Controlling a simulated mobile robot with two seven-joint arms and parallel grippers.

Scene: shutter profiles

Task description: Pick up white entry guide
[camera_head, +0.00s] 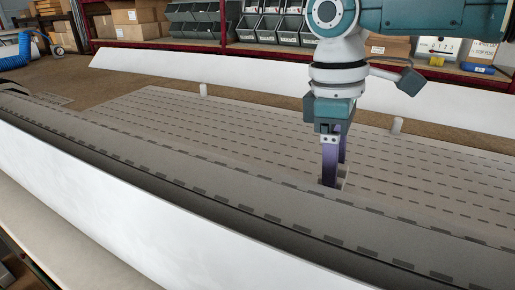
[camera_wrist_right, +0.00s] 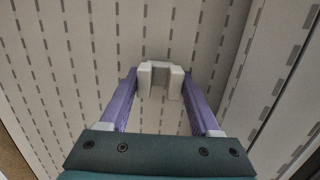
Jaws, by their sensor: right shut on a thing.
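My right gripper (camera_head: 334,184) comes down from above onto the slotted grey shutter panel (camera_head: 250,125). Its two purple fingers are closed on a small white entry guide (camera_wrist_right: 160,68). In the right wrist view the guide is a U-shaped white block between the fingertips (camera_wrist_right: 160,84). In the head view only a pale bit of the guide (camera_head: 345,174) shows beside the fingers, low at the panel. I cannot tell whether it touches the panel. My left gripper is not in view.
A long white profile (camera_head: 130,205) runs along the front, and another white profile (camera_head: 240,78) lies behind the panel. Two small white pegs stand at the panel's far edge, one left (camera_head: 203,90) and one right (camera_head: 397,124). Shelves with grey bins (camera_head: 270,28) and boxes stand behind.

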